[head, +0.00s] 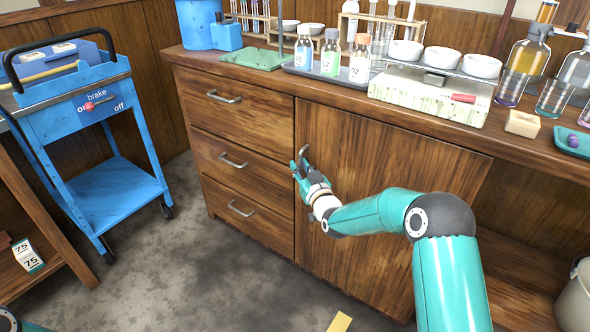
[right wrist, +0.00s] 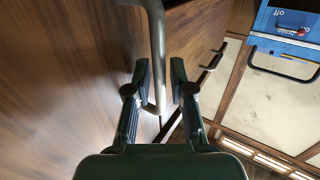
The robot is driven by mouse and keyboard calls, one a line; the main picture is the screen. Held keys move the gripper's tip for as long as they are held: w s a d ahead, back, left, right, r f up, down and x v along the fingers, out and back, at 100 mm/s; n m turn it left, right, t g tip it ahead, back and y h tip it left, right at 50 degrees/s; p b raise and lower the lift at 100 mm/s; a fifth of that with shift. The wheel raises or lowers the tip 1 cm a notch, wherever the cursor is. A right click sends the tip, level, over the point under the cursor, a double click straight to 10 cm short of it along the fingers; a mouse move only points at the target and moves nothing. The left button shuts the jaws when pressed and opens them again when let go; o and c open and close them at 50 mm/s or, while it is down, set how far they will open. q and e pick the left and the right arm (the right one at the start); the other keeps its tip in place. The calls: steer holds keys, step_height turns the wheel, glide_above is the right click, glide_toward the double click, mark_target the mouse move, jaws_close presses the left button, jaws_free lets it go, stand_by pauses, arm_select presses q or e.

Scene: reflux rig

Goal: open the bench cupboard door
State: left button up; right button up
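The brown wooden cupboard door (head: 400,180) is below the bench top, right of a stack of drawers. It looks shut or nearly so. Its grey bar handle (head: 304,151) is near the door's upper left edge. My right gripper (head: 299,168) is at this handle. In the right wrist view, the handle (right wrist: 157,50) runs down between the two fingers of the right gripper (right wrist: 160,80). The fingers are apart, one on each side of the bar, with small gaps visible. My left gripper is not in view.
Drawers (head: 240,125) with bar handles are left of the door. A blue trolley (head: 95,130) stands farther left. Bottles, bowls and a stirrer-like box (head: 430,98) stand on the bench top (head: 345,92). A bucket (head: 575,300) is at right. The floor (head: 190,270) before the drawers is mostly clear.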

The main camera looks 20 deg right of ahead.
steer(key=shift+w, duration=0.15)
steer(key=shift+c, duration=0.3)
jaws_close()
